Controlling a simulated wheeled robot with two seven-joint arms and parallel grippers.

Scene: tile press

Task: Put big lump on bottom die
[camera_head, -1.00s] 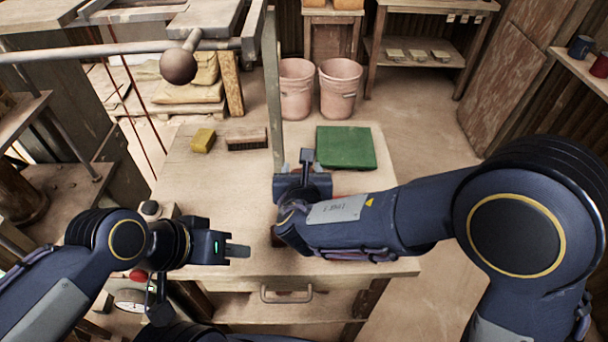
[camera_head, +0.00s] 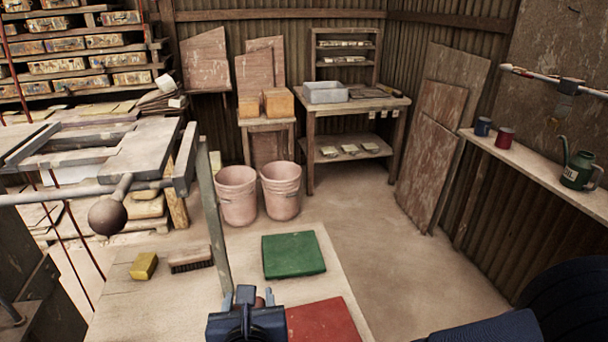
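My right gripper (camera_head: 249,300) is at the bottom middle, over the near part of the worktable (camera_head: 150,310). Its two fingertips stand apart, pointing away from me, with a dark part of the hand between them. A small reddish-brown patch shows beside that part; I cannot tell whether it is a lump. My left gripper is out of view. No big lump can be made out for sure. The press frame (camera_head: 150,150), with a ball-ended lever (camera_head: 108,215), stands at the left. Its bottom die cannot be made out.
A green mat (camera_head: 293,255), red mat (camera_head: 322,322), yellow sponge (camera_head: 144,266) and brush (camera_head: 190,259) lie on the table. A grey post (camera_head: 213,215) rises beside the brush. Pink buckets (camera_head: 280,190), orange blocks (camera_head: 278,103) and a shelf bench (camera_head: 350,110) stand behind. Floor at right is clear.

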